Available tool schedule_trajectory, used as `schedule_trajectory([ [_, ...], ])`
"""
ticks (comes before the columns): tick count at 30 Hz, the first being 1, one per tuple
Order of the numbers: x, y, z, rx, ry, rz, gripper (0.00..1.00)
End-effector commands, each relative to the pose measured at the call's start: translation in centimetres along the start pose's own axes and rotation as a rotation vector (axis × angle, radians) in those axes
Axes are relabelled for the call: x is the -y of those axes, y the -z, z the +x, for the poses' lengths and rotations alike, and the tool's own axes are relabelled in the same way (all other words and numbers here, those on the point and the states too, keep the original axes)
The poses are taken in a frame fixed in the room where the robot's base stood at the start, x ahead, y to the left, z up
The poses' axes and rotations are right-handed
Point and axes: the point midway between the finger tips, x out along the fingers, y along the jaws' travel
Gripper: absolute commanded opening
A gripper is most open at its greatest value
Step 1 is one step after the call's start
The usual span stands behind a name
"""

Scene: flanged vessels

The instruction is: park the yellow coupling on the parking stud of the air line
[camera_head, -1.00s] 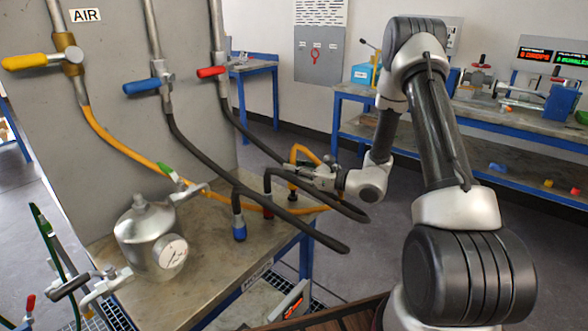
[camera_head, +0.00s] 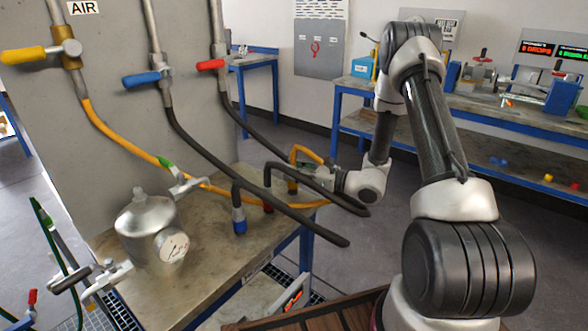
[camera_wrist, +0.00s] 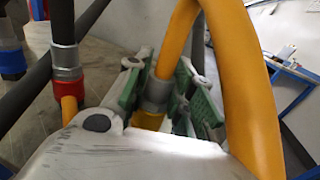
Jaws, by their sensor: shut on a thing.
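The yellow coupling (camera_wrist: 150,118) is between the green-padded fingers of my gripper (camera_wrist: 165,95) in the wrist view, with its orange-yellow hose rising from it. In the head view the yellow coupling (camera_head: 292,187) is low at the bench's right edge, below the hose loop. My gripper (camera_head: 318,178) comes in from the right, partly hidden behind dark hoses. The air line's parking stud is not visible, so I cannot tell whether the coupling sits on it. The air line's yellow valve handle (camera_head: 24,54) is under the AIR sign (camera_head: 80,8).
The blue coupling (camera_head: 239,222) and red coupling (camera_head: 268,207) stand upright on the bench (camera_head: 215,270), left of my gripper. Black hoses cross in front of the gripper. A metal vessel (camera_head: 147,222) with a gauge stands at the bench's left. The floor right of the bench is open.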

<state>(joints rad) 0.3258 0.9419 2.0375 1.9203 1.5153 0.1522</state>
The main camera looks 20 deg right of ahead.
Motion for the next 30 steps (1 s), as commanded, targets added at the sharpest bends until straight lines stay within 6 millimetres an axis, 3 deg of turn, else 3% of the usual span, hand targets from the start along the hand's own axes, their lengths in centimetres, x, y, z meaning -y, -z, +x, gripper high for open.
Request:
schedule_trajectory([
  [7, 0.0, 0.6, 0.0, 0.001, 0.0, 0.0, 0.0],
  [8, 0.0, 0.6, 0.0, 0.001, 0.0, -0.001, 0.26],
  [12, 0.0, 0.6, 0.0, 0.001, 0.0, -0.001, 0.49],
  [23, 0.0, 0.6, -0.4, -0.001, 0.001, 0.0, 0.49],
  [30, 0.2, 0.6, -4.7, -0.001, 0.006, 0.001, 0.49],
])
